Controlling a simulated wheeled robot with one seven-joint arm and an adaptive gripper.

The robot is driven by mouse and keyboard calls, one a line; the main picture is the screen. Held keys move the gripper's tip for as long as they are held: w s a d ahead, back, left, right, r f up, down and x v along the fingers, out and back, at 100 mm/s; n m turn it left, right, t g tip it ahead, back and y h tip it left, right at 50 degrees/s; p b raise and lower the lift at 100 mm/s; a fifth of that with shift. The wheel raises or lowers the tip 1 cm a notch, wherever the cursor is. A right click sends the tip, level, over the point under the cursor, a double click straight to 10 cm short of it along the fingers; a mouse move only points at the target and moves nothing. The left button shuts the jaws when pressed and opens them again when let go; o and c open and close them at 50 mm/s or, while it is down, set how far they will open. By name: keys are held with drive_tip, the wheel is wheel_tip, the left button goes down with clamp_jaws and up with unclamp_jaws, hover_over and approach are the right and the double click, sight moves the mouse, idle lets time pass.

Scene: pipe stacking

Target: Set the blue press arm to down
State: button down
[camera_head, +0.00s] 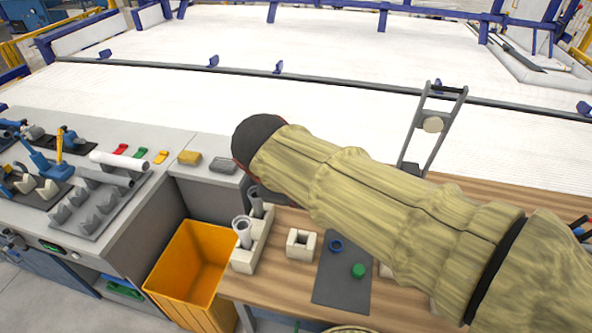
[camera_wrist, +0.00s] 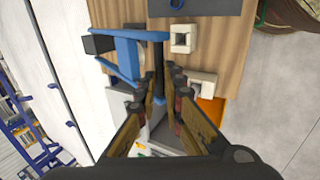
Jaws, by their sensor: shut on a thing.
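The blue press arm (camera_wrist: 128,36) shows in the upper middle of the wrist view, with blue bars around a grey-white part. Its narrow bar runs between the fingers of my gripper (camera_wrist: 161,75). The fingers are shut on that bar, though the contact itself is partly hidden. A dark block (camera_wrist: 98,44) sits at the press's left side. In the head view my sleeved arm and dark wrist cover the press and the fingers. I cannot tell the press arm's exact angle.
A square pale block (camera_head: 301,244) and a pale holder with grey pipes (camera_head: 243,259) stand on the wooden table near an orange bin (camera_head: 190,265). A dark mat (camera_head: 341,285) bears a blue ring and a green cap. A grey frame (camera_head: 437,137) stands behind my arm.

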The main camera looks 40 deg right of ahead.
drive_tip(key=f, duration=0.2)
drive_tip(key=s+a+f+b, duration=0.1)
drive_tip(key=shift+a+f, duration=0.1)
drive_tip(key=shift+f, duration=0.25)
drive_tip(key=c, duration=2.6)
unclamp_jaws()
drive_tip(key=shift+s+r, duration=0.1)
drive_tip(key=shift+r, duration=0.25)
drive_tip(key=o, duration=0.7)
drive_tip(key=shift+r, duration=0.1)
drive_tip(key=v, duration=1.2)
